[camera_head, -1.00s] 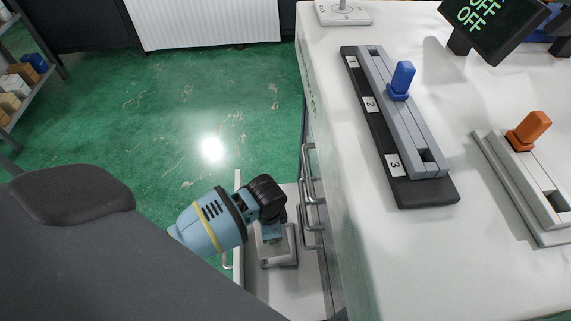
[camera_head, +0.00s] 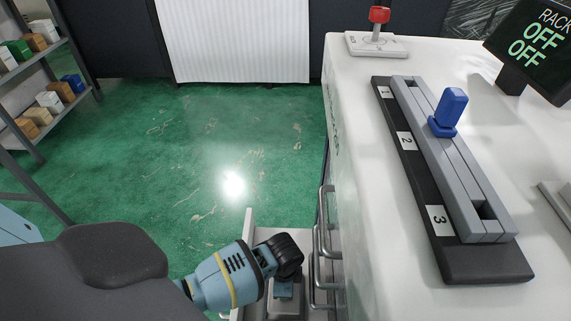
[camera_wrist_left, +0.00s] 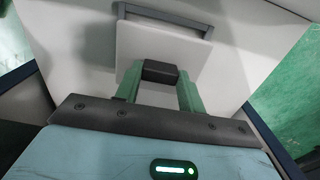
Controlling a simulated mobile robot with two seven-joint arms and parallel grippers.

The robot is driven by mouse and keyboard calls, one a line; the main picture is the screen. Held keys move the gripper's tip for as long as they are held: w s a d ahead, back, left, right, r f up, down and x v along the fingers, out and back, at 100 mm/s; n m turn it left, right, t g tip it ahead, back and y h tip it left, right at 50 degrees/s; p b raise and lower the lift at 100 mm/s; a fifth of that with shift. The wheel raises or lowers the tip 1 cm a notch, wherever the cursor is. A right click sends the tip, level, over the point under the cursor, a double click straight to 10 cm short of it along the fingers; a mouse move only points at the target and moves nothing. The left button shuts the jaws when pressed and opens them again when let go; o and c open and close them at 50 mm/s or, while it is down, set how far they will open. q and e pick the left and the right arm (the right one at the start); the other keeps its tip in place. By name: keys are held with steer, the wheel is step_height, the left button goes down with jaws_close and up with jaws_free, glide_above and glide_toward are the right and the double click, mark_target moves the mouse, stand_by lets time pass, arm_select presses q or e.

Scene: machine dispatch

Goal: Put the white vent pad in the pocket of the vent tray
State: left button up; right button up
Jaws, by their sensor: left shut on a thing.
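My left gripper (camera_wrist_left: 159,80) is shut on the dark block-like grip (camera_wrist_left: 160,71) of a white square pad (camera_wrist_left: 150,47), which looks like the vent pad. The pad lies close in front of the fingers in the left wrist view. A grey rim (camera_wrist_left: 160,14), seemingly the vent tray's, shows along the pad's far edge. In the head view my left gripper (camera_head: 285,287) points down over a grey tray (camera_head: 287,306) in the open drawer, mostly hidden by my wrist. I cannot tell whether the pad is seated in the pocket. My right gripper is not in view.
The drawer's wall (camera_head: 247,222) stands left of the gripper, and drawer handles (camera_head: 326,225) on the white cabinet stand close to its right. On top are a slotted rail with a blue lever (camera_head: 449,110), a red-knobbed switch (camera_head: 378,15) and a display (camera_head: 535,50). Shelves stand far left.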

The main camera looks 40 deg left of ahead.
arm_select(q)
step_height(320, 180, down, 4)
steer(key=shift+f+b, duration=0.25)
steer(key=shift+b, duration=1)
steer(key=shift+f, duration=0.25)
steer(key=shift+r, duration=0.1)
steer(key=shift+f, duration=0.2)
steer(key=o, duration=0.9)
steer(key=shift+o, duration=0.3)
steer(key=shift+r, duration=0.1)
